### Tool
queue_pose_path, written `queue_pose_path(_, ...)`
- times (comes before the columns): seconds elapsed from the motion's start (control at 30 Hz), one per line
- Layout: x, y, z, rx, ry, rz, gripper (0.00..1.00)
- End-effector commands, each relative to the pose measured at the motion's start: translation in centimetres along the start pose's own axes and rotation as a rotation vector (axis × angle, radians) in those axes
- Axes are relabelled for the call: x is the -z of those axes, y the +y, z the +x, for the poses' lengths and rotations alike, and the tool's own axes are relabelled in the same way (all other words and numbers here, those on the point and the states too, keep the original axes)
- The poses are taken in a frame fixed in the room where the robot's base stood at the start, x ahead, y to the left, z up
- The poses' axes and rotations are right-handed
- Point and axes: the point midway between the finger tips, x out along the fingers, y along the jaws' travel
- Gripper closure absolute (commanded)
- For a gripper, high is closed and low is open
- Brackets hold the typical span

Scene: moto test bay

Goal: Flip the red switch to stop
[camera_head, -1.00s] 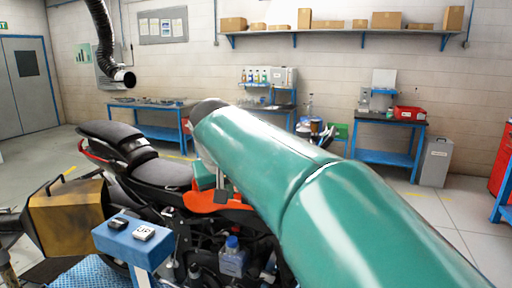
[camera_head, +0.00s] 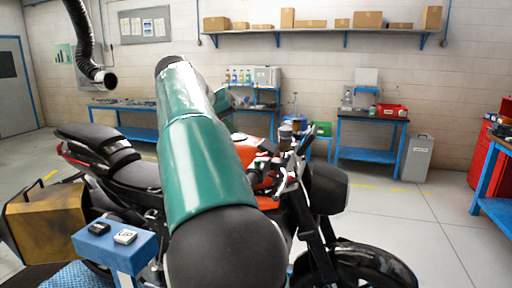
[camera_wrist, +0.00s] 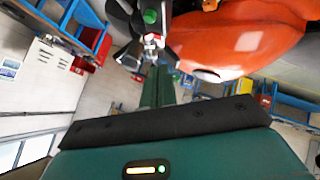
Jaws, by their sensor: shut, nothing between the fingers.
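The motorcycle (camera_head: 72,132) stands in the middle of the head view, with its handlebar area right of my green arm. A small cluster of handlebar controls (camera_wrist: 152,40) shows at top centre in the wrist view. It has a reddish spot, but the red switch itself is too small to make out surely. My gripper (camera_wrist: 158,70) shows in the wrist view as two green fingers close together, shut and empty. Its tips point toward the controls, and whether they touch cannot be told. In the head view my arm hides the gripper.
The orange tank (camera_wrist: 235,40) lies close right of the fingers in the wrist view. A blue stand (camera_head: 115,243) with small blocks and a brown pannier (camera_head: 45,220) are at front left. Benches and a red cabinet (camera_head: 490,150) line the walls. Floor at right is clear.

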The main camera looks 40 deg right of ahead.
Motion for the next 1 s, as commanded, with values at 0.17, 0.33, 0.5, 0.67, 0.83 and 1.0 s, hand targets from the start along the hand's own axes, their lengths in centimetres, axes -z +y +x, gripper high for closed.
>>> queue_pose_path(0.17, 1.8, 0.5, -0.5, -0.085, 0.024, 0.038, 1.00)
queue_pose_path(0.33, 2.1, 0.6, -0.6, -0.099, 0.028, 0.047, 1.00)
queue_pose_path(0.5, 2.1, 0.6, -0.6, -0.098, 0.027, 0.045, 1.00)
queue_pose_path(0.67, 2.0, 0.7, -0.1, -0.098, 0.026, 0.045, 1.00)
queue_pose_path(0.83, 2.1, 1.0, 2.2, -0.100, 0.024, 0.046, 1.00)
queue_pose_path(1.0, 2.2, 1.3, 5.5, -0.099, 0.024, 0.045, 1.00)
